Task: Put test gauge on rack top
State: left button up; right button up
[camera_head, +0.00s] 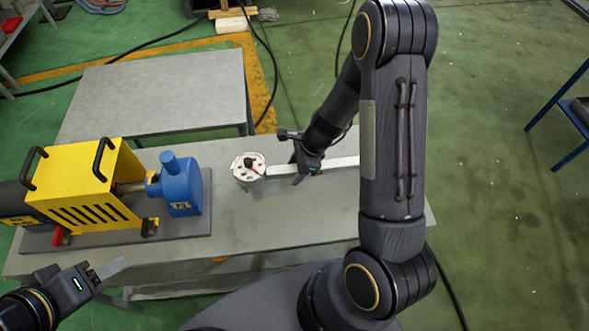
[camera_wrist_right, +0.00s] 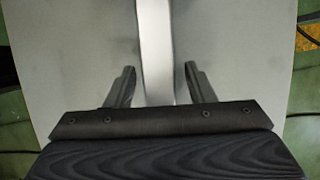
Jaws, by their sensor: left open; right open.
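The test gauge (camera_head: 248,168) lies on the grey bench, with its round white dial face up. My right gripper (camera_head: 299,174) is open over this bar, just right of the dial. In the right wrist view, the bar (camera_wrist_right: 156,45) passes between the spread fingers of that gripper (camera_wrist_right: 159,80), with gaps on both sides. My left gripper (camera_head: 112,268) is open and empty at the lower left, off the bench's front edge. I cannot tell which surface is the rack top.
A yellow and blue pump machine (camera_head: 85,185) stands on the left of the bench (camera_head: 255,222). Black cables lie on the green floor. A blue frame (camera_head: 555,110) stands far right.

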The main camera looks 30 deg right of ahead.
jog(key=p+v, duration=0.1)
jog(key=v, duration=1)
jog(key=shift+r, duration=0.25)
jog(key=s+a+r+n+t+y, duration=0.15)
jog(key=s+a+r+n, duration=0.25)
jog(key=s+r+n, duration=0.65)
jog(key=s+a+r+n+t+h, duration=0.1)
jog(key=s+r+n+t+h, duration=0.1)
jog(key=s+r+n, duration=0.3)
jog(key=shift+s+a+n+t, duration=0.35)
jog(key=shift+s+n, duration=1)
jog(key=shift+n, duration=0.9)
jog(key=shift+r, duration=0.1)
